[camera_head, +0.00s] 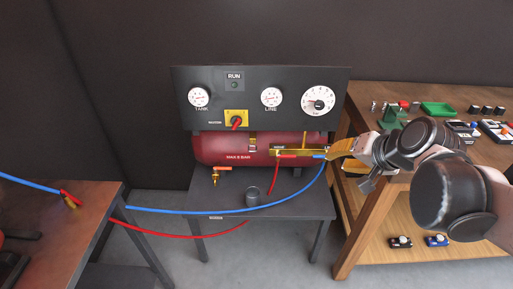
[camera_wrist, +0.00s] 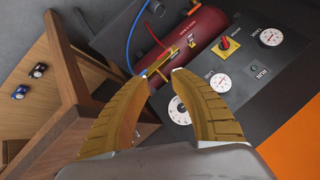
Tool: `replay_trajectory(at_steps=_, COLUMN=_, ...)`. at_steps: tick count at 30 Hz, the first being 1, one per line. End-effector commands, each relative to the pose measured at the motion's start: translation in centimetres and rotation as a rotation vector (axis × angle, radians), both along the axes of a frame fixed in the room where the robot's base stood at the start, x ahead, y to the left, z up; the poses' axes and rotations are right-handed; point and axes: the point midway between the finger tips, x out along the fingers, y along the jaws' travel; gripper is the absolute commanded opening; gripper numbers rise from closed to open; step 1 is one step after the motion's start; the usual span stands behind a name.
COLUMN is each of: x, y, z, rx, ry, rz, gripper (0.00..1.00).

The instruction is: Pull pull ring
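I cannot make out the pull ring for certain in either view; it is too small or hidden. The dark red tank (camera_head: 225,148) lies on a grey stand below a black gauge panel (camera_head: 220,112). A brass manifold (camera_head: 290,153) with red and blue hoses runs along the tank's right front. My gripper (camera_head: 334,152) is at the manifold's right end. In the wrist view my gripper (camera_wrist: 158,76) has its two yellow fingers apart, with nothing clearly between them. The manifold (camera_wrist: 167,62) shows just beyond the tips; I cannot tell if they touch it.
A wooden workbench (camera_head: 345,225) with tools stands at the right, close to my arm. A brown table (camera_head: 90,205) is at the left. The blue hose (camera_head: 180,211) and red hose (camera_head: 180,235) hang across to it. A small grey cup (camera_head: 253,193) stands on the grey stand (camera_head: 300,209).

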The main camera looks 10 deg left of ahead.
Motion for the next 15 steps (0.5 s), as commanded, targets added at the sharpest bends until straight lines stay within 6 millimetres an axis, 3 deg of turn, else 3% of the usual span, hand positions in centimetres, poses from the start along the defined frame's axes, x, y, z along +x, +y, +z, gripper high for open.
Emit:
replay_trajectory(at_steps=1, x=2.4, y=1.5, z=-0.6, rx=0.058, ry=0.004, rz=0.0, gripper=0.28)
replay_trajectory(at_steps=6, x=9.3, y=6.5, z=-3.2, rx=0.267, ry=0.026, rz=-0.007, gripper=0.28)
replay_trajectory(at_steps=11, x=14.6, y=10.9, z=-7.1, rx=0.462, ry=0.057, rz=-0.011, gripper=0.28)
replay_trajectory(at_steps=15, x=18.2, y=14.4, z=-11.6, rx=0.633, ry=0.091, rz=-0.015, gripper=0.28)
